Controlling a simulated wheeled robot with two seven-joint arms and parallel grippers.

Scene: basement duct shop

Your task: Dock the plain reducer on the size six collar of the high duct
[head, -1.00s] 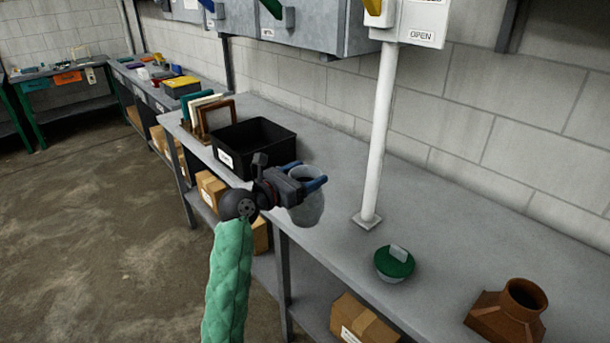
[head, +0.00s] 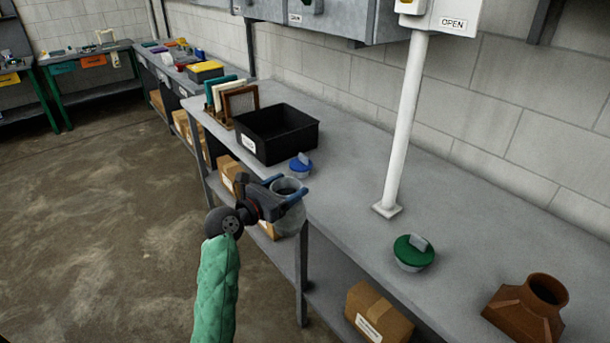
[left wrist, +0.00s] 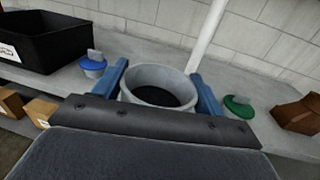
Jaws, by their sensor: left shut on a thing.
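My left gripper (head: 284,189) is shut on a grey, round, hollow piece, the plain reducer (head: 289,221), with its open end up. The blue fingers grip it from both sides, and it is held at the near edge of the bench. In the left wrist view the reducer (left wrist: 152,74) shows a wide rim and a dark inside between the fingers. Grey metal ductwork (head: 335,20) runs along the wall at the top, cut off by the picture edge. I cannot make out a size six collar. My right gripper is not in view.
The grey bench (head: 350,235) carries a black bin (head: 276,134), a blue-lidded pot (head: 301,167), a green-lidded pot (head: 413,254) and a brown square-based piece with a round neck (head: 530,308). A white post (head: 406,125) stands on it. Cardboard boxes (head: 378,313) sit below.

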